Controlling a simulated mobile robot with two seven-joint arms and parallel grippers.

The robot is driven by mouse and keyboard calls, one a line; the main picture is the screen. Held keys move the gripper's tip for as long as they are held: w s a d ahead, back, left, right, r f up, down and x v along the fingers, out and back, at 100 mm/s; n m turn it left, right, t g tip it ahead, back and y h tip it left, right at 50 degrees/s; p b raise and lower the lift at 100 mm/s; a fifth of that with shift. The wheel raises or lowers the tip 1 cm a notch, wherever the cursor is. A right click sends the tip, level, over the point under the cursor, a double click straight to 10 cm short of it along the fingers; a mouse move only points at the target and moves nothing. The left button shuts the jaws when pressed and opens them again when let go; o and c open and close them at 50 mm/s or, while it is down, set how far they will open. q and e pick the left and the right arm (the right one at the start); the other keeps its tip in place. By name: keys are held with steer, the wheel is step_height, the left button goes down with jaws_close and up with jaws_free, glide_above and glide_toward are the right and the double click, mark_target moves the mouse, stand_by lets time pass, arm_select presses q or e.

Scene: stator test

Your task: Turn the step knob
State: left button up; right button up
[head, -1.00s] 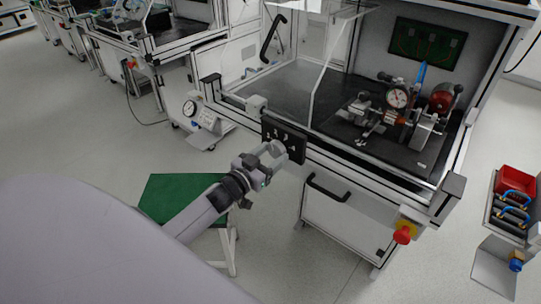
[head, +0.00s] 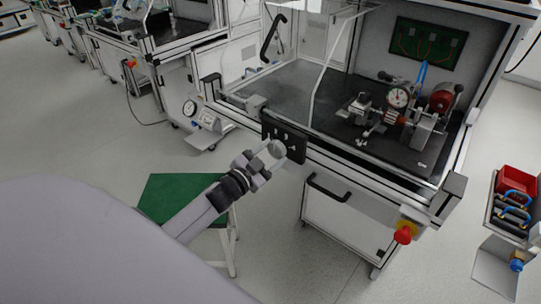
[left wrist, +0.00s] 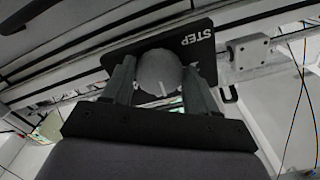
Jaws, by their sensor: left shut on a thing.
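The step knob (left wrist: 158,72) is a round grey knob with a white mark, in front of a black plate (left wrist: 200,45) lettered STEP in the left wrist view. In the head view the black plate (head: 284,138) is on the front rail of the test bench. My left gripper (head: 270,160) is at the plate from the lower left. In the left wrist view its two fingers (left wrist: 160,85) stand on either side of the knob and are shut on it. The knob's far side is hidden. My right gripper is not in view.
The bench holds a fixture with a dial gauge (head: 398,97) behind a clear panel. A black door handle (head: 328,188) and a red emergency button (head: 403,236) are on the bench front. A green-topped stool (head: 165,195) stands below my left arm.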

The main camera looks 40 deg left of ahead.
arm_select(q)
steer(key=m, duration=0.3)
steer(key=shift+m, duration=0.3)
stand_by(0.3)
steer(key=o, duration=1.1)
steer(key=shift+c, duration=0.2)
steer(key=s, duration=0.7)
steer(key=shift+a+b, duration=0.3)
steer(key=shift+a, duration=0.05)
steer(key=shift+s, duration=0.1)
steer(key=s+d+f+n+g, duration=0.3)
steer(key=s+d+f, duration=0.3)
steer(key=s, duration=0.3)
steer(key=s+d+f+n+g+p, duration=0.1)
steer(key=s+d+f+n+g, duration=0.3)
steer(key=s+d, duration=0.5)
step_height(320, 180, down, 3)
steer(key=shift+s+d+r+n+g+h, duration=0.1)
steer(key=shift+s+d+n+g+h, duration=0.05)
steer(key=shift+s+n+g+h, duration=0.3)
